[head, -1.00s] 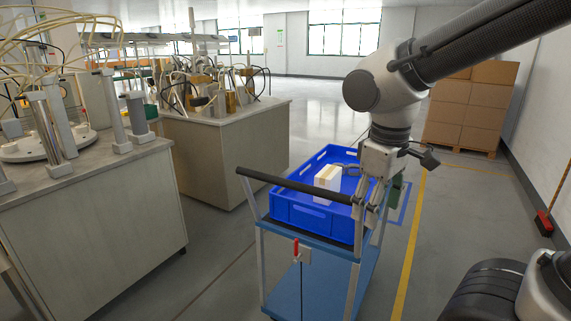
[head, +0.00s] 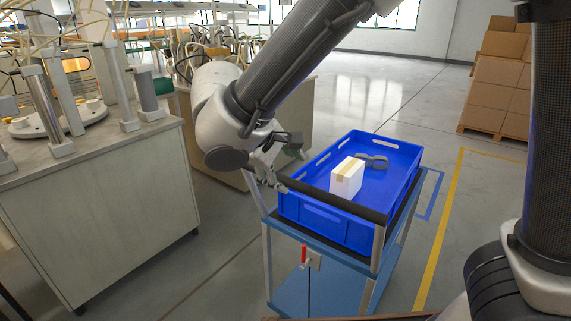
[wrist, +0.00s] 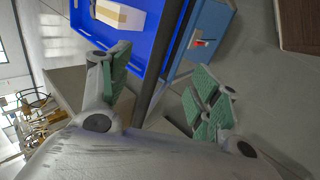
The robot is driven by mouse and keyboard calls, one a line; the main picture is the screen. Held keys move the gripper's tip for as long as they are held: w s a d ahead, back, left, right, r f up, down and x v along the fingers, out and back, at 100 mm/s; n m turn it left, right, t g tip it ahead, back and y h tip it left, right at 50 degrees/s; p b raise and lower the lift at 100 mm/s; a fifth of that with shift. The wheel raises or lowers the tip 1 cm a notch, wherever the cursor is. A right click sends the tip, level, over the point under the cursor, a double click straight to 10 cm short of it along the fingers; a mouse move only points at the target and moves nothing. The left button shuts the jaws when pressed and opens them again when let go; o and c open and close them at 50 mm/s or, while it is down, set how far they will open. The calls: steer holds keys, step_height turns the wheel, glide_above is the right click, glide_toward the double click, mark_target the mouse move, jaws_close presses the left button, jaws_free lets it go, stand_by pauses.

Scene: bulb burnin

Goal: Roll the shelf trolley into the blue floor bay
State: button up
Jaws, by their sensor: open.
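The shelf trolley (head: 318,245) stands in the middle of the head view, with blue shelves, grey posts and a dark push bar (head: 335,202) on its near side. My gripper (head: 280,168) is at the left end of that bar. In the wrist view my gripper (wrist: 160,90) is open, its green-padded fingers apart. The dark bar (wrist: 170,57) shows in the gap between them, but I cannot tell how deep it sits. Blue floor marking (head: 432,198) shows just beyond the trolley's right side; the rest of the bay is hidden.
A blue crate (head: 310,214) on the trolley holds a white box (head: 346,181) and a grey item (head: 372,161). A red-handled latch (head: 304,255) hangs below the bar. Workbenches (head: 110,205) stand left. A yellow floor line (head: 440,235) runs right; stacked cartons (head: 500,80) stand behind.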

mark_target(300, 186)
steer(key=x, duration=1.1)
steer(key=shift+w+d+f, duration=0.1)
steer(key=shift+d+f, duration=0.05)
steer(key=shift+f, duration=0.25)
jaws_close()
